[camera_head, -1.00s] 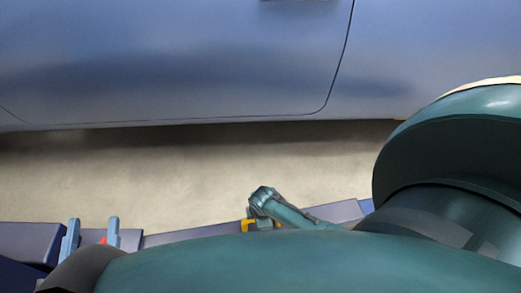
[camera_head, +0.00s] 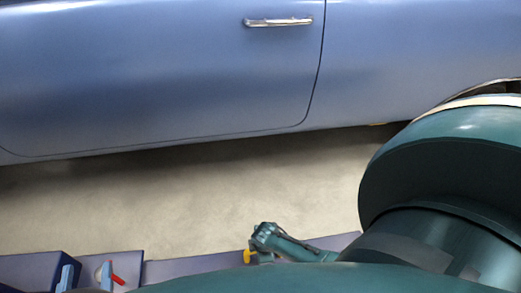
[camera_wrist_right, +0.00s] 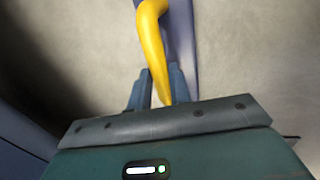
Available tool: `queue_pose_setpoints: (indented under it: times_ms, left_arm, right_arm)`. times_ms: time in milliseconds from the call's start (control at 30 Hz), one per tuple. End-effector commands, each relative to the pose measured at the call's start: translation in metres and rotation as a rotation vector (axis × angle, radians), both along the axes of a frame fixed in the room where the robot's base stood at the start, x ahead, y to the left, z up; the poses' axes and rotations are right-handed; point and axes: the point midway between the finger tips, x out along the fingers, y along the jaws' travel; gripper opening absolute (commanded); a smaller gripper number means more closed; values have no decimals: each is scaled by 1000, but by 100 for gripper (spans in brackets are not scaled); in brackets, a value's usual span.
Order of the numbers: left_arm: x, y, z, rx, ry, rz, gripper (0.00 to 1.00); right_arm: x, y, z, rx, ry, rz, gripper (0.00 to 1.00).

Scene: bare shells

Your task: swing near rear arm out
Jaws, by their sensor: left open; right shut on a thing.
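My right gripper (camera_wrist_right: 158,82) is shut on a yellow curved bar (camera_wrist_right: 152,38) in the right wrist view. Beyond the bar lies a blue-purple beam (camera_wrist_right: 184,55). In the head view the yellow part (camera_head: 248,257) shows small beside a teal joint that looks like my right wrist. The long purple beam (camera_head: 195,266) runs along the floor at the bottom there. My own arm hides much of the lower right.
A blue car (camera_head: 160,80) with a chrome door handle (camera_head: 278,22) fills the top. Bare beige floor (camera_head: 200,195) lies between the car's shadowed lower edge and the beam. A dark blue box-like part (camera_head: 35,268) is at the lower left.

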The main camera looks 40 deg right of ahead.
Motion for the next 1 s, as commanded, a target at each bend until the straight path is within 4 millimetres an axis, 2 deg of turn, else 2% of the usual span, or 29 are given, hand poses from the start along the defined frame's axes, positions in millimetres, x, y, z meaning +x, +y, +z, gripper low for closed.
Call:
queue_pose_setpoints:
  times_ms: [33, 267, 300, 533, 1000]
  left_arm:
    - [0, 0, 1, 0, 2, 0, 42]
    - [-1, 0, 2, -3, 3, 0, 42]
    - [-1, -1, 2, -3, 3, 0, 42]
    - [-2, -2, 4, -9, 0, -3, 42]
    - [-2, -3, 4, -10, -3, -5, 42]
  right_arm:
    - [-10, 8, -3, 14, 25, -6, 0]
    - [-12, 10, -3, 17, 30, -5, 0]
    - [-13, 10, -3, 17, 31, -5, 23]
    - [-12, 9, -3, 15, 29, -4, 41]
    - [-8, 5, -2, 9, 19, -3, 41]
